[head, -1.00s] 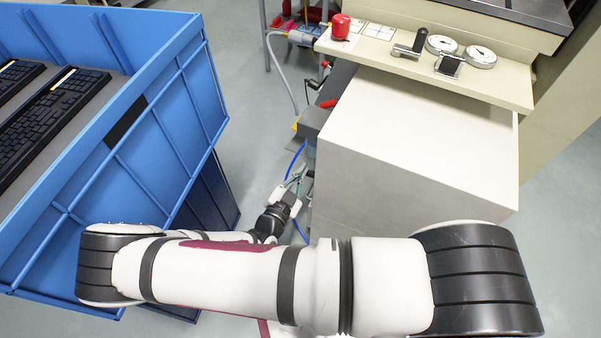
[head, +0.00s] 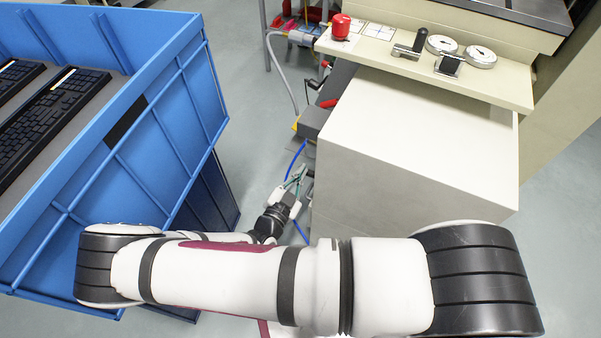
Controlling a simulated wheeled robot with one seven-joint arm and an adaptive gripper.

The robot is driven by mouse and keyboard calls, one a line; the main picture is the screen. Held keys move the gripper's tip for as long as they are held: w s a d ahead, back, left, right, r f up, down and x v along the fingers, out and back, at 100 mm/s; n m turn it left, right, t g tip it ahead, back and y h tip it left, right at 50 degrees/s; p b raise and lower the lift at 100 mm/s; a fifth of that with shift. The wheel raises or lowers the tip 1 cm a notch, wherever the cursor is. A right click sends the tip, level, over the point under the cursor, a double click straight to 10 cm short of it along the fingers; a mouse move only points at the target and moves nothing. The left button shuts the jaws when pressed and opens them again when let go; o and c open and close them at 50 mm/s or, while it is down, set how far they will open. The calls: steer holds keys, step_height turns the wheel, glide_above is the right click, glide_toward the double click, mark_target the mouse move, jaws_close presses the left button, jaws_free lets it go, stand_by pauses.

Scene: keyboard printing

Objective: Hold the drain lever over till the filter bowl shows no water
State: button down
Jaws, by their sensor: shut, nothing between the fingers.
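My gripper (head: 299,178) is low beside the left face of the pale cabinet, small in the head view. Its fingers are shut with nothing held between them. A small bluish part (head: 311,151), which looks like the filter bowl, shows just above the fingers at the cabinet's left edge. It is mostly hidden by the grey block above and the cabinet; I cannot tell its water level. The drain lever cannot be made out at this size, nor whether the fingers touch it.
A blue crate (head: 186,75) with keyboards (head: 50,118) stands at the left, close to my arm. The pale cabinet (head: 420,130) fills the right, under a shelf with a red knob (head: 340,27) and two gauges. A blue hose (head: 296,158) runs near my gripper.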

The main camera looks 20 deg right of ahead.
steer(key=v, duration=1.1)
steer(key=shift+s+a, duration=0.25)
